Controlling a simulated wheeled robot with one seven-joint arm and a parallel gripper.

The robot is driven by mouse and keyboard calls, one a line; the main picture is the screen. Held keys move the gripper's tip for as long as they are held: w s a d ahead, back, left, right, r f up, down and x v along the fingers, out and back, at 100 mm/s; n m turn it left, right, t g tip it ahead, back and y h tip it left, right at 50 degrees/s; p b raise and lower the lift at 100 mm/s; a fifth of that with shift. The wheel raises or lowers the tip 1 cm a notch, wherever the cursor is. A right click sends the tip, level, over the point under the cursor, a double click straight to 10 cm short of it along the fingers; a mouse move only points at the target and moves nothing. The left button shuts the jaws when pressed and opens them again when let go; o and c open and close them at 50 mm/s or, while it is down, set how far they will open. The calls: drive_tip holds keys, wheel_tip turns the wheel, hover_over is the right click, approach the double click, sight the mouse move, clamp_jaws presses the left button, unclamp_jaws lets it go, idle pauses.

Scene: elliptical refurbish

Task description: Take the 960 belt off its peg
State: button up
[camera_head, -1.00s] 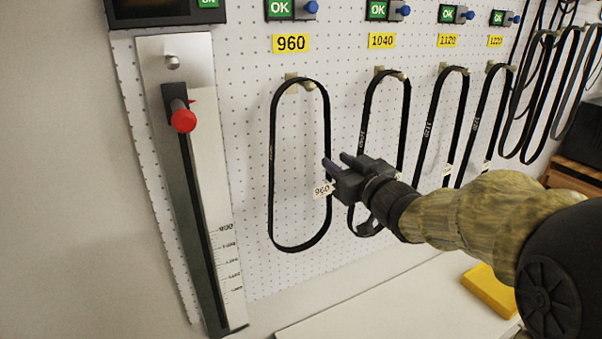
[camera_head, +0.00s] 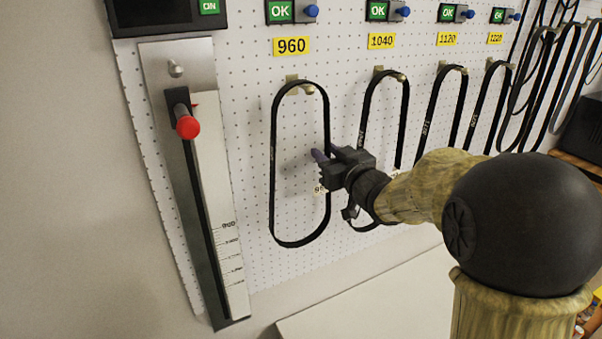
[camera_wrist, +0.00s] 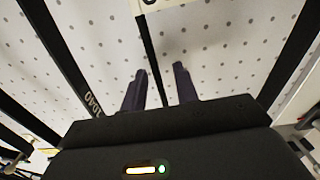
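The 960 belt (camera_head: 273,180) is a long black loop. It hangs from its peg (camera_head: 307,89) on the pegboard, under the yellow 960 label (camera_head: 291,46). My gripper (camera_head: 325,154) is at the loop's right strand, about mid-height. In the wrist view my gripper (camera_wrist: 160,80) is open, with a gap between its two dark fingers. The belt's near strand (camera_wrist: 151,50) runs down into that gap, and neither finger visibly presses on it. The white 960 tag (camera_head: 320,189) is partly hidden behind my gripper.
The 1040 belt (camera_head: 367,110) hangs close on the right, partly behind my arm. The 1120 belt (camera_head: 432,110) and more belts hang further right. A metal gauge with a red knob (camera_head: 187,127) stands left. A pale worktop (camera_head: 370,300) lies below.

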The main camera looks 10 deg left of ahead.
idle(0.3)
clamp_jaws()
idle(0.3)
drive_tip(key=shift+s+d+r+b, duration=0.15)
drive_tip(key=shift+r+b, duration=0.35)
drive_tip(key=shift+b, duration=0.25)
wheel_tip(320, 180, up, 6)
drive_tip(key=shift+f+b, duration=0.2)
drive_tip(key=shift+b, duration=0.15)
drive_tip(key=shift+s+d+r, duration=0.15)
drive_tip(key=shift+s+r, duration=0.05)
drive_tip(key=b+v, duration=0.3)
drive_tip(key=v, duration=1.6)
